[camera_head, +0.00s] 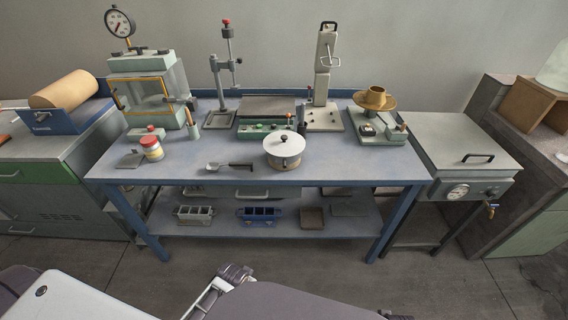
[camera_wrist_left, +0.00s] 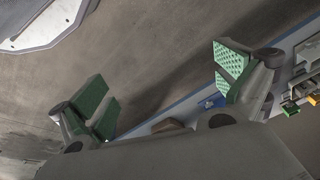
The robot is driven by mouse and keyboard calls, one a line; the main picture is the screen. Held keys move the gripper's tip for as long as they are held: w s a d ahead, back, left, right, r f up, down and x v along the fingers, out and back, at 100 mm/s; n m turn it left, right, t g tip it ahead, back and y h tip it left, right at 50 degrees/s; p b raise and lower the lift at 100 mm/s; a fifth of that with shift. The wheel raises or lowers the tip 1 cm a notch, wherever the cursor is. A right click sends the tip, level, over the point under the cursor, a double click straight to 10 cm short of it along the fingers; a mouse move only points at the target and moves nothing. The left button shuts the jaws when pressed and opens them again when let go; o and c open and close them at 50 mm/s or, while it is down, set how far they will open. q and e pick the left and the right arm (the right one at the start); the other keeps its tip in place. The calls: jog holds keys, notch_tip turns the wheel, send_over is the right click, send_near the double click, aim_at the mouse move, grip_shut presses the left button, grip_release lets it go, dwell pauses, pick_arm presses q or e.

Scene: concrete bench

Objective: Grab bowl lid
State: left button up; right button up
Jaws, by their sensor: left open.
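A pale round bowl (camera_head: 284,162) stands near the front middle of the blue-framed bench in the head view. In the head view parts of my arms show at the bottom edge, well in front of the bench. My right gripper is not in view.
A dark-handled scoop (camera_head: 229,166) lies left of the bowl, and a red-capped jar (camera_head: 151,148) stands farther left. Behind the bowl are a green-fronted device (camera_head: 265,127) and upright stands. The bench top (camera_head: 355,168) right of the bowl is clear.

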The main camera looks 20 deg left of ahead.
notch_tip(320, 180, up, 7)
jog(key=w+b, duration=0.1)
jog(key=b, duration=0.1)
pick_arm(q)
jog(key=w+a+r+m+t+h, duration=0.1)
jog(key=w+r+t+h, duration=0.1)
jog(key=w+r, duration=0.7)
jog(key=w+a+r+m+t+h, duration=0.1)
jog(key=w+r+t, duration=0.4)
jog(key=r, duration=1.3)
jog(key=w+a+r+m+t+h, duration=0.1)
jog(key=w+a+r+t+h, duration=0.2)
jog(key=w+r, duration=1)
jog(key=shift+w+a+r+m+t+h+b, duration=0.25)
jog(key=shift+r+t+h+b, duration=0.2)
jog(key=shift+r+t+h, duration=0.35)
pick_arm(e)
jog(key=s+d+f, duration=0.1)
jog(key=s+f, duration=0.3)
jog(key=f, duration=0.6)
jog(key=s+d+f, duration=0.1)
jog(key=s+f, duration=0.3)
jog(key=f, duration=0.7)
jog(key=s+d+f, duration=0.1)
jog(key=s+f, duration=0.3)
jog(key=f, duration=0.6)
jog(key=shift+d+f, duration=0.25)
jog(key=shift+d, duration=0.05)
